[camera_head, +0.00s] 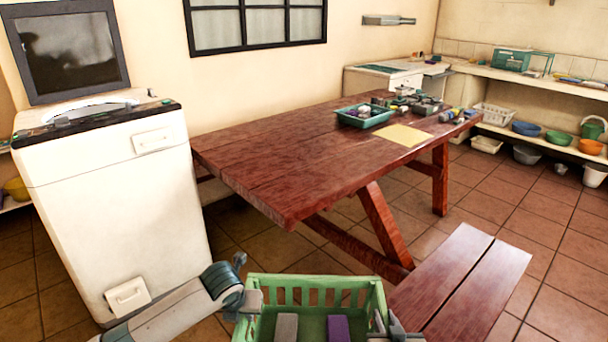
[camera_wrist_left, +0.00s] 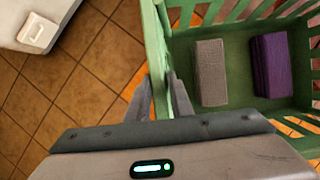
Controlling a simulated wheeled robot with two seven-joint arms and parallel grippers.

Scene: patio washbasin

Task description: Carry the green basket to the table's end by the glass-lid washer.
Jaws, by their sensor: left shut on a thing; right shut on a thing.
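The green slatted basket (camera_head: 318,281) is held in front of me at the bottom of the head view, off the table. A grey block (camera_head: 286,327) and a purple block (camera_head: 337,328) lie inside it. My left gripper (camera_head: 250,302) is shut on the basket's left wall; the left wrist view shows that wall (camera_wrist_left: 153,38) between its fingers (camera_wrist_left: 160,90). My right gripper (camera_head: 384,326) is shut on the basket's right side, partly cut off by the frame. The red wooden table (camera_head: 285,165) stands ahead, its bare near-left end beside the white washer (camera_head: 110,185) with its raised glass lid (camera_head: 68,48).
A wooden bench (camera_head: 465,285) stands to the right of the basket. The table's far end carries a green tray (camera_head: 363,120), a yellowish sheet (camera_head: 403,135) and several small items. Shelves with bowls line the right wall. Tiled floor shows between basket and table.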

